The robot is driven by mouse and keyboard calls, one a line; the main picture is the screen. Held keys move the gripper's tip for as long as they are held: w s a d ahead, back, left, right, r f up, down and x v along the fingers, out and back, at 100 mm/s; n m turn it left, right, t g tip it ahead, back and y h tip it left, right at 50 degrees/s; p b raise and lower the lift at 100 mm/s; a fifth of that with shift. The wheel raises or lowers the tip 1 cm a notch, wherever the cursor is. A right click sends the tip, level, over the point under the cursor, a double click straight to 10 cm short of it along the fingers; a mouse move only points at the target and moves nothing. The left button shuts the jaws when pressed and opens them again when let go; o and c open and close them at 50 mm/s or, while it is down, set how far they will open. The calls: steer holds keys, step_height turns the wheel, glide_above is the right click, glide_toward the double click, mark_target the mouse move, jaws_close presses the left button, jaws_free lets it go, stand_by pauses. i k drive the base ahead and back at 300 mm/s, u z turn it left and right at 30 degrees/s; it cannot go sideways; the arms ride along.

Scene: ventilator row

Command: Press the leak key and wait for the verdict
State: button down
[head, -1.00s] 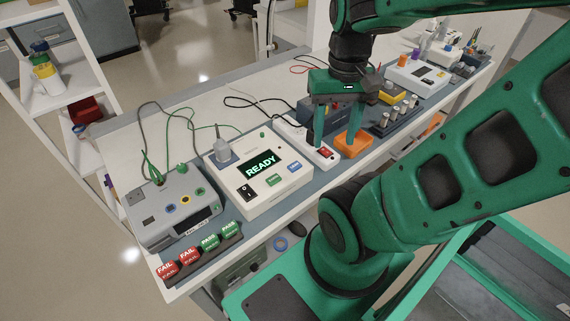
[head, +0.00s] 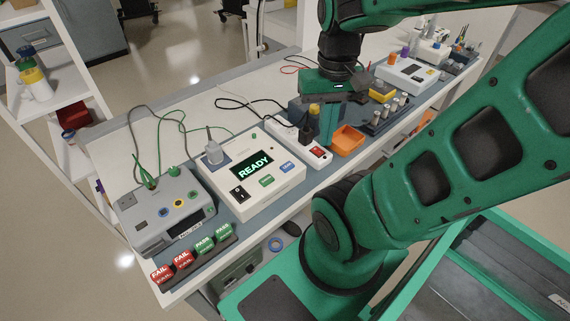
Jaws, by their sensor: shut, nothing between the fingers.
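The white tester (head: 222,192) stands on the bench with its dark display (head: 253,165) reading READY in green. On its face are a green key (head: 267,181), a blue key (head: 286,167) and a black rocker switch (head: 239,194). The key labels are too small to read, so I cannot tell which is the leak key. My gripper (head: 326,142) is shut and empty, pointing down. It is above the bench to the right of the tester, near a power strip with a red switch (head: 318,152) and an orange bin (head: 347,140).
A grey device (head: 165,212) with green leads stands left of the tester. Red FAIL and green PASS blocks (head: 192,252) line the front edge. Several small cylinders (head: 390,107) stand farther right.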

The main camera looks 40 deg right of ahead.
mark_target(286, 167)
steer(key=z, duration=0.8)
steer(key=k, duration=1)
steer(key=z, duration=0.35)
